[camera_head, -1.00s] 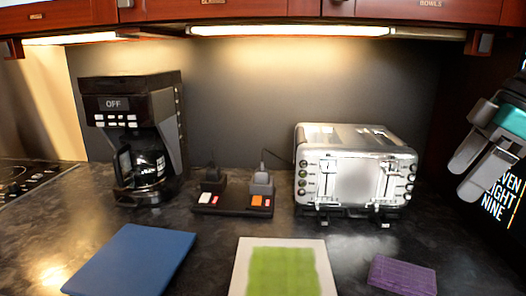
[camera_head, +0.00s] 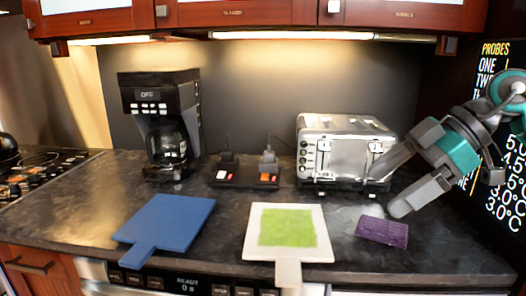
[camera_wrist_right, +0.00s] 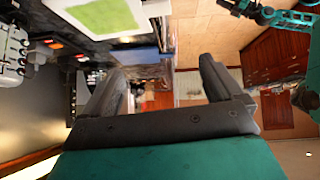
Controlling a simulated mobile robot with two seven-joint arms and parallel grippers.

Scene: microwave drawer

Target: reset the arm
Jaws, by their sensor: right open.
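My right gripper (camera_head: 388,188) comes in from the right in the head view. It is open and empty, in front of the right end of the silver toaster (camera_head: 345,152) and above the purple block (camera_head: 382,231). In the right wrist view its two fingers (camera_wrist_right: 160,92) are spread apart with nothing between them. My left gripper is not in the head view. A teal and dark arm part of mine shows at the top right of the right wrist view.
A black coffee maker (camera_head: 160,125) and a dark power strip (camera_head: 247,178) stand at the back. A blue board (camera_head: 165,222) and a white board with a green patch (camera_head: 287,232) lie at the front edge. A stove (camera_head: 40,170) is at left, a dark text panel (camera_head: 490,150) at right.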

